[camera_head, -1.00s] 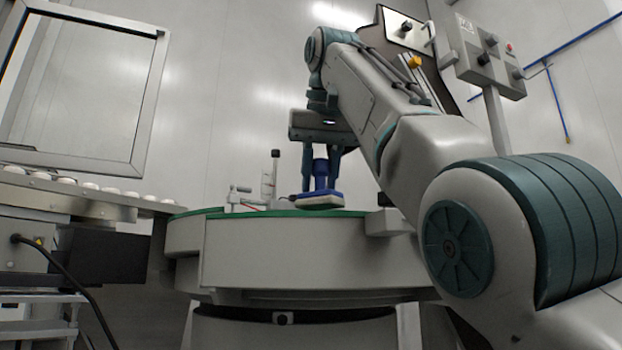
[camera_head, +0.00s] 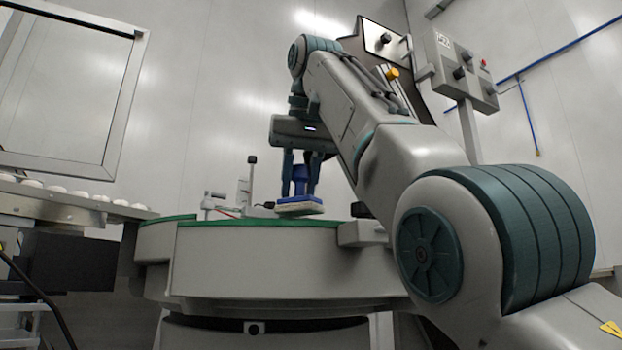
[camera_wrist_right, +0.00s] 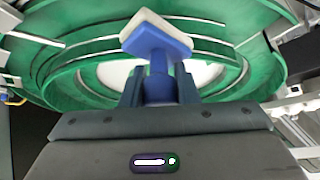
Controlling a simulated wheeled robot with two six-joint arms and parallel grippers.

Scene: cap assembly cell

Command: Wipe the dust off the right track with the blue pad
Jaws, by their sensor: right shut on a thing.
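The blue pad (camera_head: 299,206) has a blue handle and a pale underside. My right gripper (camera_head: 300,188) is shut on its handle and holds it upright, low over the green-topped round machine (camera_head: 270,270). I cannot tell whether the pad touches the green surface. In the right wrist view the pad (camera_wrist_right: 157,40) is held between the fingers (camera_wrist_right: 158,88), in front of green curved tracks (camera_wrist_right: 70,75) with metal rails. Dust on the tracks is too small to make out. My left gripper is not in view.
A conveyor (camera_head: 70,208) with several white caps (camera_head: 55,189) stands at the left, below a metal-framed panel (camera_head: 70,80). A small fixture with a post (camera_head: 251,180) stands on the machine left of the pad. A control box (camera_head: 458,68) is at the upper right.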

